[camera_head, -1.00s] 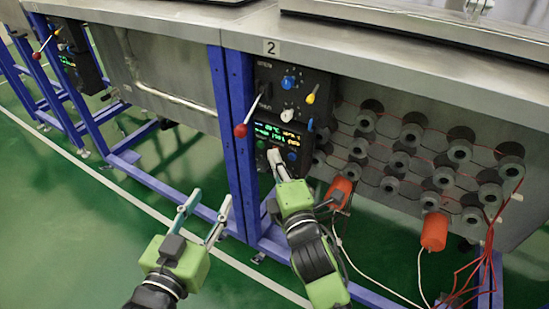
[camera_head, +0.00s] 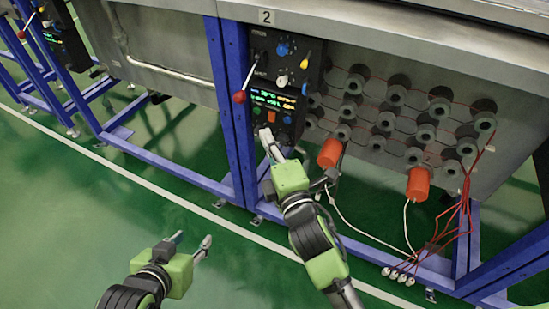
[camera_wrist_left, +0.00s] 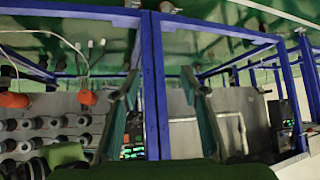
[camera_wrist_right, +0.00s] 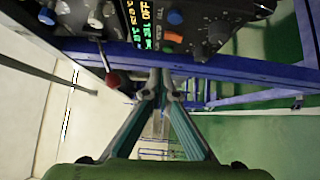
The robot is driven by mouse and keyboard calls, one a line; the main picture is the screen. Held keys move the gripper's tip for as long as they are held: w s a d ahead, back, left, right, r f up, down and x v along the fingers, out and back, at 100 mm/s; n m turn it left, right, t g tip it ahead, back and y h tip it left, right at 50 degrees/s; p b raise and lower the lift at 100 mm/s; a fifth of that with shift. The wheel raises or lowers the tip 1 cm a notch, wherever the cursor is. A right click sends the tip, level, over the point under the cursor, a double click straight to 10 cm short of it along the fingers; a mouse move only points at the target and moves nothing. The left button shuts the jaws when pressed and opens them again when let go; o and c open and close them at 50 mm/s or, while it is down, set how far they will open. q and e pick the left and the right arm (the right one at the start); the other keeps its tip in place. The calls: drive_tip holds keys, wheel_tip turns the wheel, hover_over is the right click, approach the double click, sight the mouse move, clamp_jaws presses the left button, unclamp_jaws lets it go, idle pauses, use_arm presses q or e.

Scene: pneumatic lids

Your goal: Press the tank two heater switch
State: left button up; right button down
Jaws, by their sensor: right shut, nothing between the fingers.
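The tank two control panel (camera_head: 268,95) is black and hangs under the counter edge below the number 2 plate (camera_head: 265,17). It carries a lit display (camera_head: 275,100), with a green button (camera_head: 256,111), an orange switch (camera_head: 272,117) and a blue button (camera_head: 287,120) below it. I cannot read which is the heater switch. My right gripper (camera_head: 266,133) is shut and empty, its tips just below the button row, apart from the orange switch in the right wrist view (camera_wrist_right: 173,38). My left gripper (camera_head: 190,240) is open and empty, low in front of the frame; its spread fingers show in the left wrist view (camera_wrist_left: 158,85).
A red-ball lever (camera_head: 240,97) sticks out at the panel's left, by a blue frame post (camera_head: 224,100). Orange cylinders (camera_head: 330,152) with cables are right of my right gripper. Another panel (camera_head: 66,45) stands far left. Green floor lies open at left.

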use_arm(q)
drive_tip(key=s+a+f+g, duration=0.2)
drive_tip(key=s+f+g, duration=0.1)
drive_tip(key=s, duration=0.3)
drive_tip(key=shift+f+y+p, duration=0.3)
drive_tip(key=shift+y+p, duration=0.1)
drive_tip(key=shift+p, duration=0.05)
use_arm(e)
drive_tip(key=v, duration=0.7)
drive_tip(key=shift+r, duration=0.4)
use_arm(q)
drive_tip(key=shift+d, duration=0.1)
use_arm(e)
drive_tip(key=shift+w+d, duration=0.15)
drive_tip(key=shift+d, duration=0.05)
